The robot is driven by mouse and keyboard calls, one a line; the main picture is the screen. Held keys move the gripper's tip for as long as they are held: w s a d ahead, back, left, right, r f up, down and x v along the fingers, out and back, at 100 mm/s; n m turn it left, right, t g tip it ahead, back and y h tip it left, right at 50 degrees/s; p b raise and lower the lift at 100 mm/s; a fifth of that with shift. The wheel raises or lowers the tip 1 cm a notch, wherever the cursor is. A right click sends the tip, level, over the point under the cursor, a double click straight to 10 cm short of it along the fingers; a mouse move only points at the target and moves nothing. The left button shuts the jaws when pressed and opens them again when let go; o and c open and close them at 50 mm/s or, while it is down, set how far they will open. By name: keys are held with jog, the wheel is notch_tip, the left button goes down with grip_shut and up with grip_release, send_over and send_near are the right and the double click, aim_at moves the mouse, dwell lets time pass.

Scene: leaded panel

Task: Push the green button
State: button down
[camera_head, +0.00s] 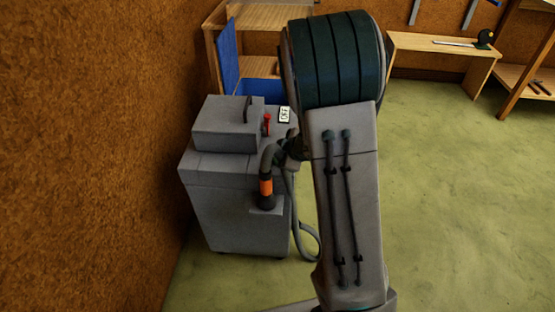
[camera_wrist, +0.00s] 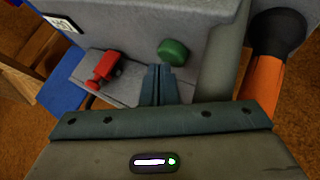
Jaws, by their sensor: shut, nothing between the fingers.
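The green button (camera_wrist: 173,52) is a round knob on the grey face of a machine in the wrist view. My gripper (camera_wrist: 158,70) is shut and empty, its fingertips just below and left of the button in that view. I cannot tell whether they touch it. In the head view the grey machine (camera_head: 222,215) stands at the left by the wall, and my arm reaches toward its right side. The green button and my fingertips are hidden there.
A red fitting (camera_wrist: 103,70) sits left of the fingers, and a hose with an orange band (camera_wrist: 262,82) is at the right. A white label (camera_head: 284,115) lies on the machine's top. A low bench (camera_head: 430,46) stands at the back right. Green floor at right is clear.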

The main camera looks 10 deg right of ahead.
jog(key=shift+r+p, duration=0.5)
jog(key=shift+r, duration=0.2)
jog(key=shift+r, duration=0.15)
notch_tip(320, 180, up, 6)
jog(key=p, duration=0.6)
dwell(0.9)
